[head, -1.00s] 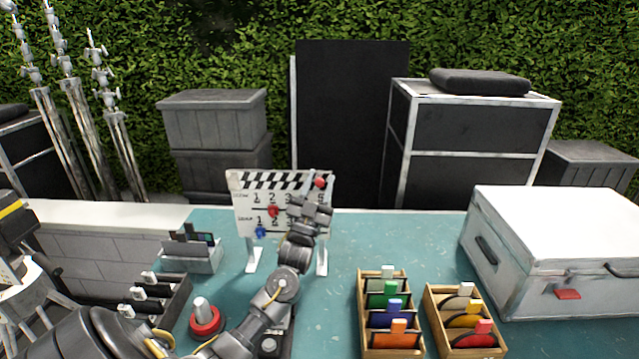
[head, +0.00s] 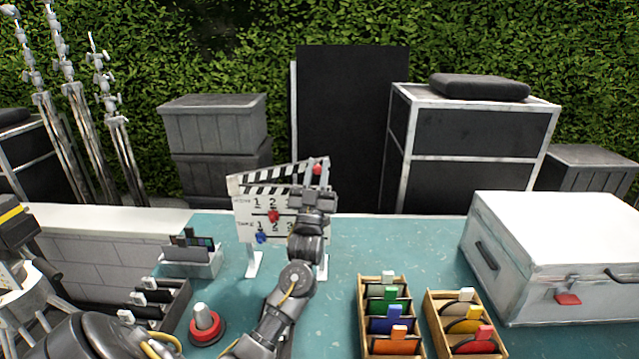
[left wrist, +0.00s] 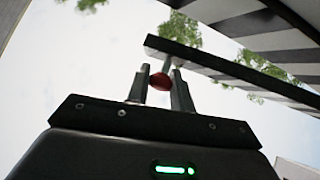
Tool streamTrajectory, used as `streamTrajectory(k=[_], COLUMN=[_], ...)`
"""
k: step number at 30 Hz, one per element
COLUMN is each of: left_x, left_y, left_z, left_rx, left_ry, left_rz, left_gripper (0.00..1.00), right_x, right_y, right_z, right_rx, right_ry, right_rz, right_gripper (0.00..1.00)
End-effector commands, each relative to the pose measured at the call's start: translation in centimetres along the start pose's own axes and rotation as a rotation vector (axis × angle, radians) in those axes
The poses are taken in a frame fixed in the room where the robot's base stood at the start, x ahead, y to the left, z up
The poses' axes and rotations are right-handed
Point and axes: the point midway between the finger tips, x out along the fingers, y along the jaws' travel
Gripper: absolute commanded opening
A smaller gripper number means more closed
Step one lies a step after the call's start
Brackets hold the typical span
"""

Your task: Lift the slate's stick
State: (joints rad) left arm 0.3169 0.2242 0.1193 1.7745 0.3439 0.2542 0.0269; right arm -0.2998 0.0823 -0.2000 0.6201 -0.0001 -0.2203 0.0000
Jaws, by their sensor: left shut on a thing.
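The slate (head: 245,228) is a white clapper board on two white feet on the teal table in the head view. Its striped stick (head: 275,175) is tilted up at the right end, with a wedge gap below it. A red knob (head: 317,169) is at the stick's raised right end. My left gripper (head: 316,190) is at that end, and its fingertips are partly hidden by its own body. In the left wrist view the two fingers of the left gripper (left wrist: 154,82) are closed on the red knob (left wrist: 160,82). The right gripper is not in view.
A red-ringed button (head: 206,326) and a black slotted rack (head: 155,300) are at the left front. Wooden boxes (head: 366,318) of coloured cards stand front right of the slate. A white case (head: 545,215) fills the right side. The table middle is clear.

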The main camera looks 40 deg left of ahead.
Motion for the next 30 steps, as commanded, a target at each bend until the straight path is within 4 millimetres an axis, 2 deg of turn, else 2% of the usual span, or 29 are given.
streamTrajectory(k=[6,15,30], left_x=[2.6,4.6,5.1], left_y=[-0.9,-2.3,-2.8], left_z=[-2.7,-4.9,-5.5], left_rx=[-0.103,-0.197,-0.224], left_ry=[0.032,0.059,0.065], left_rz=[-0.112,-0.212,-0.242], left_gripper=[0.0,0.0,0.0], right_x=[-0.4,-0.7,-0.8], right_y=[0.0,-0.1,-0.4], right_z=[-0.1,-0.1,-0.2], right_rx=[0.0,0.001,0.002], right_ry=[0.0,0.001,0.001], right_rz=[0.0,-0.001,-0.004], right_gripper=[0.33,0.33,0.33])
